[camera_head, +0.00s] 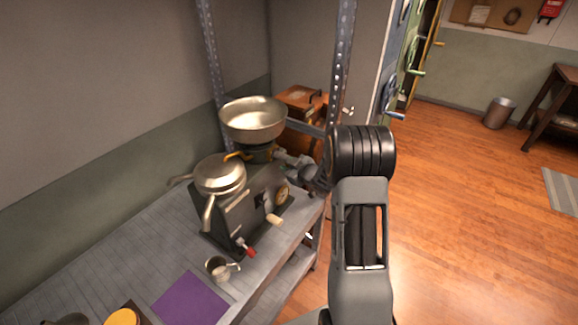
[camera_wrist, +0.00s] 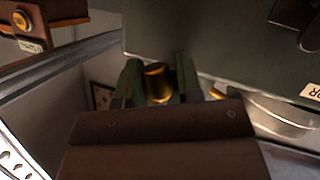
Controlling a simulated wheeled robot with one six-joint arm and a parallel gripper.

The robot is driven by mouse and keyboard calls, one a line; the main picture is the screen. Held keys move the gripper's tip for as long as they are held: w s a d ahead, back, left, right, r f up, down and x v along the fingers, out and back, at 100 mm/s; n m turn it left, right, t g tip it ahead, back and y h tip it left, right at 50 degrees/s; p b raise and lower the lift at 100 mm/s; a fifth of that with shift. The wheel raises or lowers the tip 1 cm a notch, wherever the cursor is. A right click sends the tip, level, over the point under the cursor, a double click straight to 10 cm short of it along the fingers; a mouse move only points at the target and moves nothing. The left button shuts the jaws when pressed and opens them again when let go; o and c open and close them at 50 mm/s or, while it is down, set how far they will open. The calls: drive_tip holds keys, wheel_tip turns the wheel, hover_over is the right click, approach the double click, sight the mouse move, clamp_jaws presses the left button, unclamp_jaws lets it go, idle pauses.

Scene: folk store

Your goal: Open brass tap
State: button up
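A brass tap lever (camera_head: 236,156) sticks out to the left under the wide metal bowl (camera_head: 253,121) on top of a dark green separator machine (camera_head: 247,210). My gripper (camera_head: 292,162) is at the machine's right side, just below the bowl, partly hidden by my arm and hard to make out in the head view. In the wrist view, a short brass cylinder (camera_wrist: 157,84), apparently part of the tap, stands between the two dark fingers of my gripper (camera_wrist: 158,78). The fingers are apart, one on each side of it. Whether they touch it I cannot tell.
A lidded metal pan (camera_head: 219,174) with spouts sits on the machine's left. A small metal cup (camera_head: 219,269) and a purple mat (camera_head: 190,300) lie on the grey shelf (camera_head: 140,235). A metal upright (camera_head: 342,65) stands behind my arm. The wooden floor at right is open.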

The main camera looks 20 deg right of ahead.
drive_tip(key=shift+o, duration=1.4)
drive_tip(key=b+v, duration=0.1)
drive_tip(key=v, duration=1.3)
